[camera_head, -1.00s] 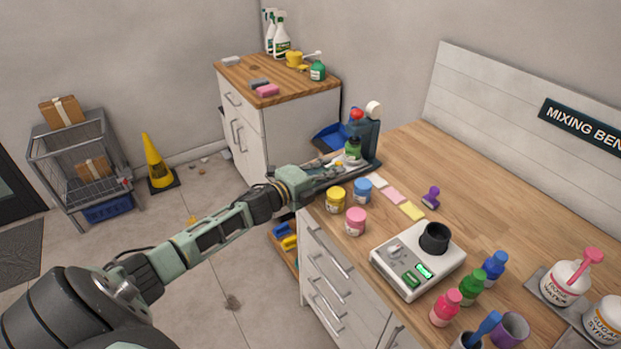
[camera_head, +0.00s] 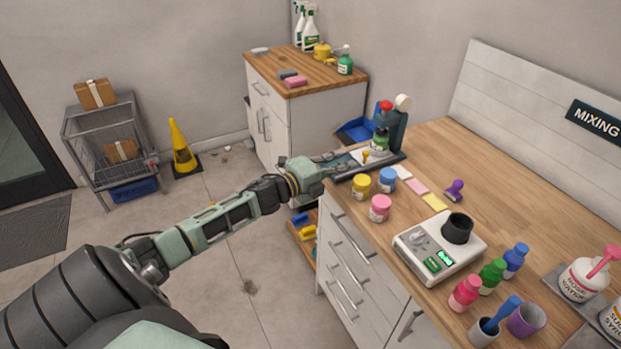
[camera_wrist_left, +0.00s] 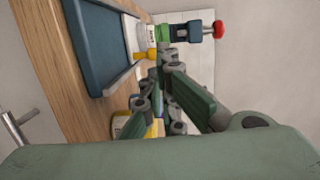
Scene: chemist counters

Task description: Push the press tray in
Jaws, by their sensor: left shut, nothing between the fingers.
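The press (camera_head: 398,128) is a dark teal stand at the counter's far left corner, with a red knob and a white round part on top. Its dark tray (camera_head: 392,162) reaches out toward the counter's left edge. A green-capped bottle (camera_head: 379,142) stands at the press, and a small yellow knob (camera_head: 366,155) shows in front of it. My left gripper (camera_head: 343,161) is shut and empty, at the tray's outer end. In the left wrist view the blue tray (camera_wrist_left: 95,45) lies left of the shut fingers (camera_wrist_left: 168,58); contact is unclear. My right gripper is out of view.
Yellow (camera_head: 361,186), blue (camera_head: 387,180) and pink (camera_head: 380,208) jars stand close to the tray on the near side. A scale (camera_head: 438,250) and several bottles sit nearer on the counter. Open floor lies left of the drawers.

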